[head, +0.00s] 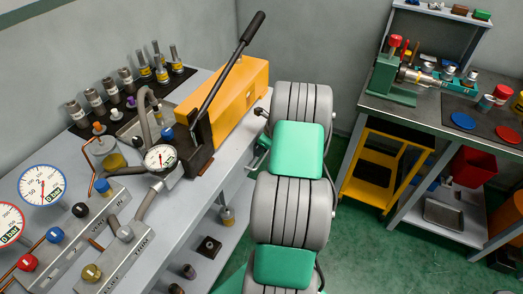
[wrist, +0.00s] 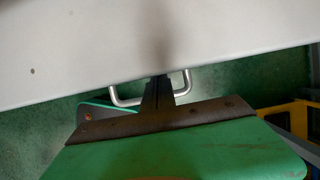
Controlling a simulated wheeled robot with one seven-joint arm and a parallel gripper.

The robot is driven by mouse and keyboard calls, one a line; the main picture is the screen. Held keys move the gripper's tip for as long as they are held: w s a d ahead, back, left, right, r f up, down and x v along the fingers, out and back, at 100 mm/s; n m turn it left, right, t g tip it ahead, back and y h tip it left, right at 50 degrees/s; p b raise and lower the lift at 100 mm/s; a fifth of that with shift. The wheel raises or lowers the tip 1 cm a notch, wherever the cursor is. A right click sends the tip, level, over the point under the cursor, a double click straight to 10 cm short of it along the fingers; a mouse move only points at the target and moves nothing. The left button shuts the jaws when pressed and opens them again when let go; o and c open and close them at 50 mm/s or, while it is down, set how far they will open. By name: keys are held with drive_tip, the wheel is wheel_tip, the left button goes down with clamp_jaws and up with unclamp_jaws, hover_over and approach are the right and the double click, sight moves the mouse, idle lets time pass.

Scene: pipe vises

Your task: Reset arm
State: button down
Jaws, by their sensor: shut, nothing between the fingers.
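My arm (head: 290,210) shows in the head view as grey ribbed segments with green covers, running up the middle between the two benches. My gripper is not visible in the head view. In the wrist view, my gripper (wrist: 157,92) shows as narrow dark fingers close together, shut and empty, beyond a green body with a dark metal edge. A silver bar handle (wrist: 184,84) appears behind the fingers; I cannot tell whether they touch it.
The left bench (head: 150,225) carries gauges, valves, fittings and an orange pump (head: 235,95) with a raised black lever (head: 232,65). The right bench (head: 430,112) holds a green vise (head: 395,80). A yellow cart (head: 378,180) stands below it. A pale surface (wrist: 90,45) spans the wrist view.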

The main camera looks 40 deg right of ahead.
drive_tip(key=p+v, duration=0.7)
drive_tip(key=v, duration=0.3)
drive_tip(key=s+a+f+n+g+y, duration=0.2)
drive_tip(key=s+a+f+n+g, duration=0.35)
drive_tip(key=s+n, duration=0.8)
drive_tip(key=s+a+r+n, duration=0.35)
drive_tip(key=a+n, duration=0.25)
drive_tip(key=n, duration=0.2)
drive_tip(key=w+a+r+n+t+h, duration=0.1)
drive_tip(key=a+r+n, duration=0.4)
drive_tip(key=a+r, duration=0.6)
drive_tip(key=w+a+r+n+t+h, duration=0.2)
drive_tip(key=w+a+r+n+t, duration=0.2)
drive_tip(key=a+r, duration=0.7)
drive_tip(key=w+a+n, duration=0.1)
drive_tip(key=a, duration=0.1)
drive_tip(key=shift+a+r+h+b, duration=0.3)
drive_tip(key=shift+a+r+b, duration=0.05)
